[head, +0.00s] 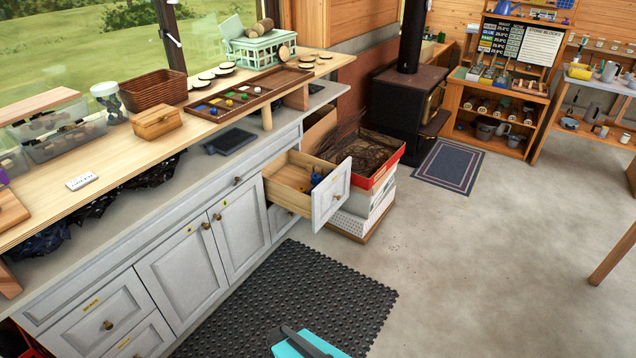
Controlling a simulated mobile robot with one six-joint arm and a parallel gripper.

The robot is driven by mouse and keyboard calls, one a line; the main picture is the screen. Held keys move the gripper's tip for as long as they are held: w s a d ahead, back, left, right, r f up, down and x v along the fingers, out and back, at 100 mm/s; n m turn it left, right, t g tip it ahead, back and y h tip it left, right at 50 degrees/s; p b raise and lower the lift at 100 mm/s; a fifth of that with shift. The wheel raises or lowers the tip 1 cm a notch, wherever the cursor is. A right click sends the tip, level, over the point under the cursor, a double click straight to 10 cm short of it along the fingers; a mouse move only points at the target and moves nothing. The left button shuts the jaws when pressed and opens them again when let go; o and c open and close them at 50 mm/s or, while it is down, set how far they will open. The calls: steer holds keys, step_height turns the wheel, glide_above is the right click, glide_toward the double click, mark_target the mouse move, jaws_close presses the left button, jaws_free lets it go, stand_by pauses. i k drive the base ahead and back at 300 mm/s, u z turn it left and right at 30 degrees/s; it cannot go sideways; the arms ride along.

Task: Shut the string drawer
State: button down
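The open drawer (331,194) juts out from the right end of the long grey cabinet (165,262), just under the counter. Its front panel is pale grey and its inside is light wood. Blue balls that look like string and a small reddish item lie inside near the front panel. Part of the drawer's inside is hidden by its front and side. My gripper does not show in the head view.
A red-and-white box of twigs (362,160) stands close beyond the open drawer. A black rubber mat (290,300) covers the floor before the cabinet. A teal piece with a dark bar (305,343), unclear what, shows at the bottom edge.

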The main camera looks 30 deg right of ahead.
mark_target(293, 168)
steer(key=u, duration=0.05)
steer(key=i, duration=0.9)
steer(key=u, duration=0.25)
steer(key=k, duration=0.9)
steer(key=z, duration=0.15)
steer(key=i, duration=0.5)
